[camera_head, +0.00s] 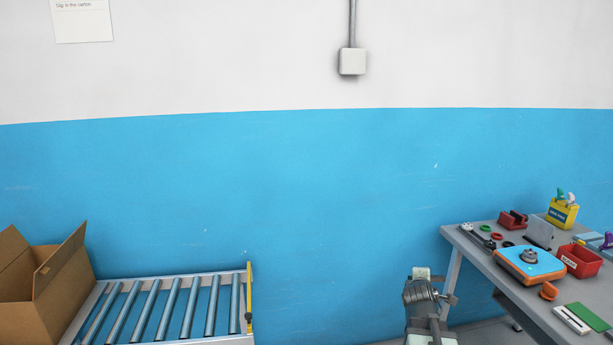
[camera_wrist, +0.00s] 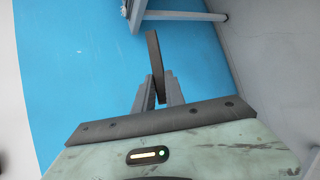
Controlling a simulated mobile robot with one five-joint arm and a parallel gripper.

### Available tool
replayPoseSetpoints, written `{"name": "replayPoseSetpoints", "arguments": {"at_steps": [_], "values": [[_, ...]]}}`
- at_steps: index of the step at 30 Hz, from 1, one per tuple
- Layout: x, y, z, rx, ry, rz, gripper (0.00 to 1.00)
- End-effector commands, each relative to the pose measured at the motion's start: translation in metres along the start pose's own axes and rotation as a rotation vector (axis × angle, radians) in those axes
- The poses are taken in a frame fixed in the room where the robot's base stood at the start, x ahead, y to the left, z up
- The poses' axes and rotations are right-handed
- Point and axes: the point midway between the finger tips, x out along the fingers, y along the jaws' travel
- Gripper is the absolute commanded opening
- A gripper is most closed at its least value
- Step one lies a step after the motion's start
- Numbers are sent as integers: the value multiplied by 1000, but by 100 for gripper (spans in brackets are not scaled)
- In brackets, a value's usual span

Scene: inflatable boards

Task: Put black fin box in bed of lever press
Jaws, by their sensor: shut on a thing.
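My gripper (camera_wrist: 158,88) is shut on a thin dark slab in the wrist view. The slab (camera_wrist: 154,55) stands up edge-on between the two grey fingers and reaches beyond their tips. It is likely the black fin box, but only its narrow side shows. In the head view my arm is at the lower middle, left of the workbench (camera_head: 548,300), and the held slab cannot be made out clearly. I cannot pick out the lever press for certain. A dark long tool with a pale knob (camera_head: 480,236) lies at the bench's far left corner.
A roller conveyor (camera_head: 250,310) and an open carton (camera_head: 62,285) stand at left.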

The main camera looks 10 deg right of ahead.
Motion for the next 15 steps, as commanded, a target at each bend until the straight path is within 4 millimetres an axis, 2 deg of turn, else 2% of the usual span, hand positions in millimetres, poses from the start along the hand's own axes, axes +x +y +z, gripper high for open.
{"name": "replayPoseSetpoints", "arguments": {"at_steps": [1,3,6,9,15], "values": [[-8,6,-37,-27,51,11,0],[-19,11,-82,-61,116,25,0],[-36,16,-139,-106,200,42,0],[-53,17,-183,-142,270,57,0],[-80,18,-245,-200,380,83,0]]}}
